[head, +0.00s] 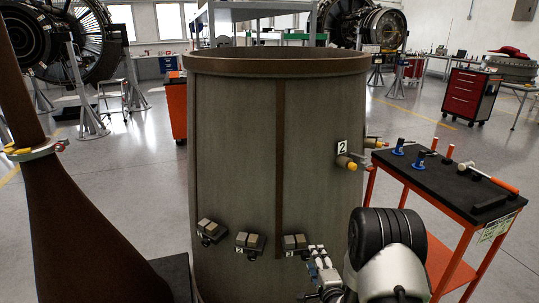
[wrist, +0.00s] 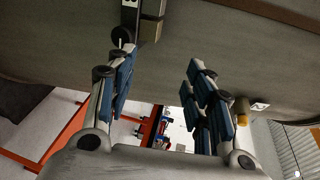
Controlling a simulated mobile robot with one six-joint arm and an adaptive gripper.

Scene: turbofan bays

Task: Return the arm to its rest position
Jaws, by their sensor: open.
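My arm (head: 385,255) rises at the lower right of the head view, in front of a large grey-brown cylindrical casing (head: 230,140). My gripper (head: 318,258) is low beside the casing's front wall, close to the rightmost of the small blocks on it. In the wrist view my gripper (wrist: 160,66) has its two blue-padded fingers spread apart with nothing between them. The casing wall (wrist: 70,45) fills the top of that view, and a dark bracket with a block (wrist: 150,28) is just beyond the left finger. I cannot tell whether the fingers touch anything.
An orange cart with a black top (head: 440,185) stands close to my arm on the right, carrying blue-based tools and a hammer (head: 490,178). A brown tapered body (head: 85,225) stands at left. A red drawer cabinet (head: 465,95) is behind. Open floor (head: 410,120) lies between.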

